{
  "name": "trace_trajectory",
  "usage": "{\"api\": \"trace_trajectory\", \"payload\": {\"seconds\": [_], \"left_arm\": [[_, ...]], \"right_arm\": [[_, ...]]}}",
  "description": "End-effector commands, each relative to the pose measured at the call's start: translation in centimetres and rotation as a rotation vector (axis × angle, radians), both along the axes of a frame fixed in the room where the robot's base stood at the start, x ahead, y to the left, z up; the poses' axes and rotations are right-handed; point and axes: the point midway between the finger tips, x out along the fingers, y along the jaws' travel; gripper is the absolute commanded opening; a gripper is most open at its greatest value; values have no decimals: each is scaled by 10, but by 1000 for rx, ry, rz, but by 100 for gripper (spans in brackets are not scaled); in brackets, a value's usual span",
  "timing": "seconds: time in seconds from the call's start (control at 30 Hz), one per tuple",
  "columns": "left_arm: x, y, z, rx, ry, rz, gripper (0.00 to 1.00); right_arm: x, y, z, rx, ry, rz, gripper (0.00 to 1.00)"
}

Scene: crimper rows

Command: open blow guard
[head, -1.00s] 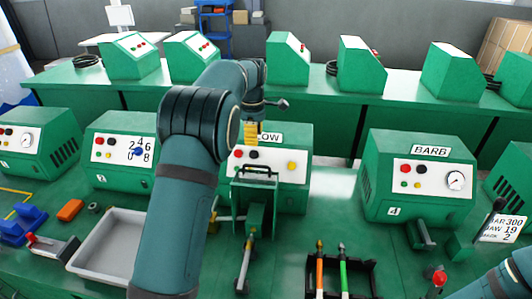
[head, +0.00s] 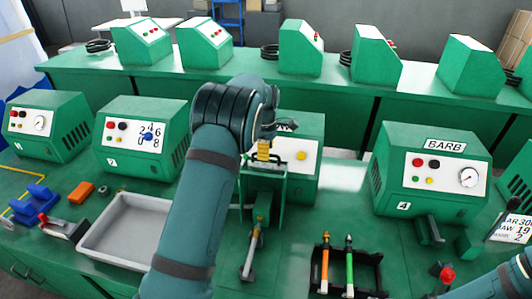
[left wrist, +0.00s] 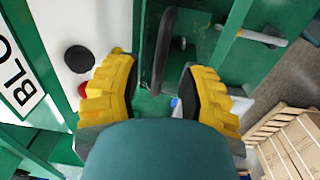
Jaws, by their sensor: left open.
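The blow machine (head: 302,170) is a green box with a white panel; my left arm covers much of it and its label in the head view. The green blow guard (head: 264,188) stands upright at its front, with a black bar handle at the top. In the left wrist view the black handle (left wrist: 163,48) runs between the fingers, towards the far end of the gap. My left gripper (head: 263,150), with yellow fingers, is open at the handle; it also shows in the left wrist view (left wrist: 158,97). I cannot tell whether it touches the handle. My right gripper is out of view.
The barb machine (head: 432,172) stands to the right. A grey tray (head: 128,240) lies left of my left arm. A black rack (head: 372,277) with orange and green tools is in front. A lever (head: 250,255) stands below the guard.

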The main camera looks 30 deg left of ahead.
Motion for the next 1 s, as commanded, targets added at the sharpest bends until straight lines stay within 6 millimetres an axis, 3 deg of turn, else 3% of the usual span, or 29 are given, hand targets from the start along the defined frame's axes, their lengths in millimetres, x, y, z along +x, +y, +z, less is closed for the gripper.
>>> {"api": "trace_trajectory", "payload": {"seconds": [0.17,0.47,0.6,1.0], "left_arm": [[0,0,-12,-1,0,0,41],[1,0,-13,-1,0,0,41],[0,0,-13,-1,0,0,0],[0,0,-14,0,2,0,0]], "right_arm": [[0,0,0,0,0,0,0],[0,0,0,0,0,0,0],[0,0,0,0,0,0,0],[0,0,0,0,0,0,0]]}}
